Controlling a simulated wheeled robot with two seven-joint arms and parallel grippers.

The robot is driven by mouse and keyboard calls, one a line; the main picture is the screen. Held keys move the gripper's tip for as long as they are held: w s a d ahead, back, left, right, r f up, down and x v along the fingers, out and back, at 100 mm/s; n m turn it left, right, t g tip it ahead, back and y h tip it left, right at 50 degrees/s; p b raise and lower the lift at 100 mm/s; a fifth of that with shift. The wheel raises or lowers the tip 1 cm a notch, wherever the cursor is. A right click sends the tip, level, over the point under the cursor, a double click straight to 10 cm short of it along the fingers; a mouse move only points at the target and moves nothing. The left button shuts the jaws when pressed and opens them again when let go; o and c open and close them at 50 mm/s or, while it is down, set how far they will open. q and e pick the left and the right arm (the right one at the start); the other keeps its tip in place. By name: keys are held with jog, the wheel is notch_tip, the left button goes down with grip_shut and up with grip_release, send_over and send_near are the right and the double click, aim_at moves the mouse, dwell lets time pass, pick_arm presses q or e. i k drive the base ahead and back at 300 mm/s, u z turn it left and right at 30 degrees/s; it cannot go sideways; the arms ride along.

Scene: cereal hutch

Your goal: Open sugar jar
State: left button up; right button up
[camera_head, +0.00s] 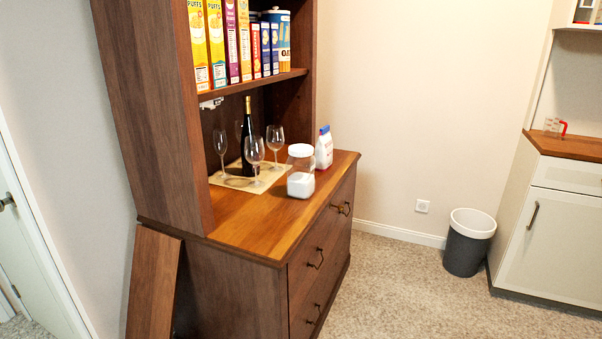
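The sugar jar (301,184) is a clear jar partly filled with white contents. It stands upright on the wooden counter of the hutch (245,226), near the front edge. A whitish lid (301,150) sits on top of it. Neither of my grippers shows in the head view.
A white bottle with a blue cap (324,148) stands just behind the jar. To its left, wine glasses (254,150) and a dark bottle (247,130) stand on a mat (218,180). Cereal boxes (215,45) fill the shelf above. The floor (400,290) in front is clear near the bin (468,245).

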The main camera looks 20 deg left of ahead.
aim_at(300, 183)
jog(key=z, duration=1)
jog(key=k, duration=1.3)
jog(key=z, duration=0.55)
jog(key=i, duration=2.2)
jog(key=u, duration=1.65)
jog(key=i, duration=1.5)
jog(key=u, duration=1.5)
